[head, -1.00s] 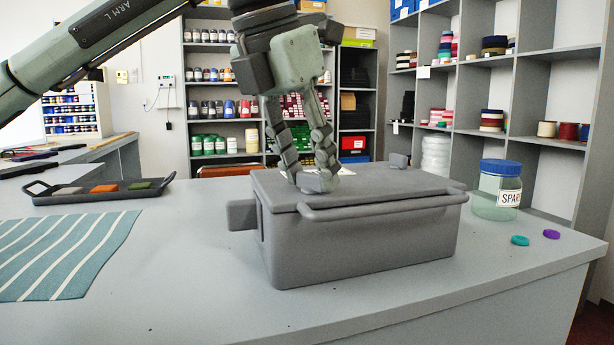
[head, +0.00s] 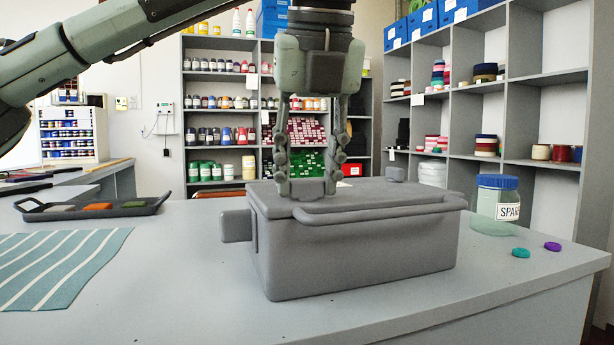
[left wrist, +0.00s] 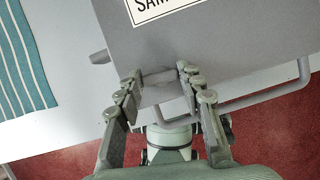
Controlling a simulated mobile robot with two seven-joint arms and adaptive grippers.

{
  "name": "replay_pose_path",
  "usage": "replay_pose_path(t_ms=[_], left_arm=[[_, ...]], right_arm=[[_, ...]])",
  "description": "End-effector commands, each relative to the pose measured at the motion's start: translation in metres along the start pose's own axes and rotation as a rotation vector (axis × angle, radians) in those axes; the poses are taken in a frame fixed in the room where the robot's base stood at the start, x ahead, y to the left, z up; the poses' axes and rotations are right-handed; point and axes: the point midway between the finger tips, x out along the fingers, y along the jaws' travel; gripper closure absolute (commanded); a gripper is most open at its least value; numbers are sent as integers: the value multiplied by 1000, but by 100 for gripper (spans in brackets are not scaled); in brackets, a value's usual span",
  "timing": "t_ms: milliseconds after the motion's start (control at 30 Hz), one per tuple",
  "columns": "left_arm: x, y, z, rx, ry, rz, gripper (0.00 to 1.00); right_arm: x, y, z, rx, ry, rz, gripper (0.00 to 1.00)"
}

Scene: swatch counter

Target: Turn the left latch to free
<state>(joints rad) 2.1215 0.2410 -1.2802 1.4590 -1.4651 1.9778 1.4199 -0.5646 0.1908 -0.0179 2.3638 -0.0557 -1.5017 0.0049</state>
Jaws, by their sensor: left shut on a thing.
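A grey lidded box (head: 360,250) stands on the counter, its lid shut. My left gripper (head: 307,192) points straight down at the front left of the lid, with one finger on each side of the small grey left latch (left wrist: 158,77). The left wrist view shows the latch between the fingertips (left wrist: 161,84), gripped; the fingers mostly hide it in the head view. Its exact angle is hard to tell. A second small grey latch (head: 396,174) stands up at the lid's right back. My right gripper is not in view.
A bar handle (head: 390,209) runs along the box's front, and a block (head: 237,228) juts from its left side. A jar (head: 497,204) and two small discs lie right. A striped cloth (head: 60,262) and a tray (head: 95,212) lie left. The counter's front is clear.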

Motion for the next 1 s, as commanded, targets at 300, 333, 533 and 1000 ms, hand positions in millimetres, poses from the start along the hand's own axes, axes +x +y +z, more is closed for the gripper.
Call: replay_pose_path(t_ms=[300,333,533,1000], left_arm=[[0,-1,0,-117,0,47,91],[0,-1,0,-122,0,49,91],[0,-1,0,-140,0,57,91],[0,-1,0,-140,1,57,47]], right_arm=[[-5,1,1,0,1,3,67],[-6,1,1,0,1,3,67],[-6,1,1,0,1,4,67],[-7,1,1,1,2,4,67]])
